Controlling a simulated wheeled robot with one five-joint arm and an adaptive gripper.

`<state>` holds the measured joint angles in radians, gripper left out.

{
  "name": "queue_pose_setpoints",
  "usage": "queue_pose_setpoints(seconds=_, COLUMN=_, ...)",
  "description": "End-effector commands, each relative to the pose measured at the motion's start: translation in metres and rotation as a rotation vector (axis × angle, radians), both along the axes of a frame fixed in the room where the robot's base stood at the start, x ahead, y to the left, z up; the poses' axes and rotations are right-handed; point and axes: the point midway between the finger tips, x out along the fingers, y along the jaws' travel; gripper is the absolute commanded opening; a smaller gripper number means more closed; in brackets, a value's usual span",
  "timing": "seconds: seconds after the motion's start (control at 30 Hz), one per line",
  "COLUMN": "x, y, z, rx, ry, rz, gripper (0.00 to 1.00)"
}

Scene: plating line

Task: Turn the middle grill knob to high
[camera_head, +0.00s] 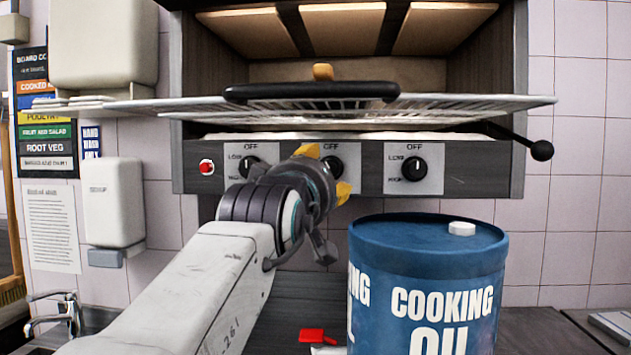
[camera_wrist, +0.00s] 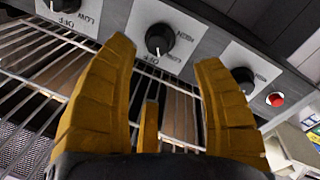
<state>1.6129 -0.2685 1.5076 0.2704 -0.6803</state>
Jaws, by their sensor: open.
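The middle grill knob (camera_head: 333,166) is black on a pale label plate on the grill's front panel. It is partly hidden behind my gripper in the head view. In the wrist view the knob (camera_wrist: 160,39) is in full sight, its white mark toward OFF. My gripper (camera_head: 325,171) has yellow fingers, spread open and empty. In the head view the fingertips lie around the knob's left and lower right. In the wrist view (camera_wrist: 165,55) they sit on either side below it; I cannot tell whether they touch it.
A left knob (camera_head: 249,167), a right knob (camera_head: 415,168) and a red button (camera_head: 207,167) share the panel. A wire rack (camera_head: 450,106) with a black handle (camera_head: 310,91) juts out above. A blue cooking oil drum (camera_head: 425,290) stands close at the right of my arm.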

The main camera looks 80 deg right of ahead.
Motion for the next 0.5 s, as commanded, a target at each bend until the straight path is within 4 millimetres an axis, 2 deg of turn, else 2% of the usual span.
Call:
queue_pose_setpoints(seconds=0.2, x=0.001, y=0.016, z=-0.001, rx=0.0, ry=0.0, rz=0.0, gripper=0.61)
queue_pose_setpoints(seconds=0.5, x=0.001, y=0.019, z=-0.002, rx=0.001, ry=0.0, rz=0.0, gripper=0.61)
